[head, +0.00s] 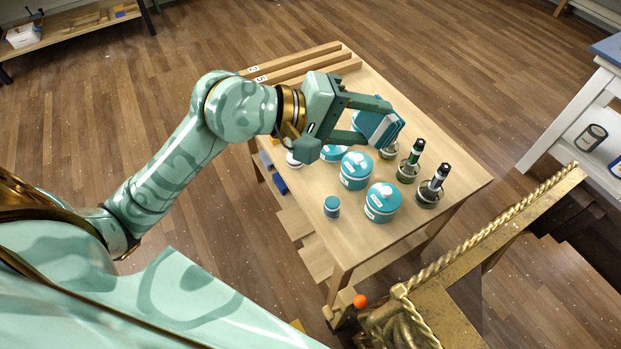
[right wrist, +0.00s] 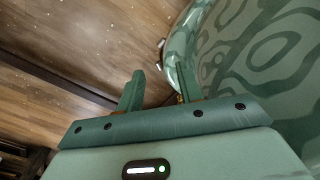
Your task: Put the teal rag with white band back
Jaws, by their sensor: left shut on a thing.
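The teal rag with white band (head: 379,124) is a folded teal cloth with pale stripes on its right side. My left gripper (head: 372,121) is shut on it and holds it over the far right part of the wooden table (head: 455,178), behind the teal jars. The fingers hide part of the rag. Whether its lower edge touches anything below cannot be told. My right gripper (right wrist: 158,82) shows only in the right wrist view, with its fingers apart and nothing between them.
Teal lidded jars (head: 355,171) (head: 382,202), a small jar (head: 332,207) and dark-topped bottles (head: 434,187) (head: 410,163) crowd the table. Wooden rails (head: 300,62) lie along its back left edge. A gilt console (head: 440,300) with a rope edge stands at the lower right.

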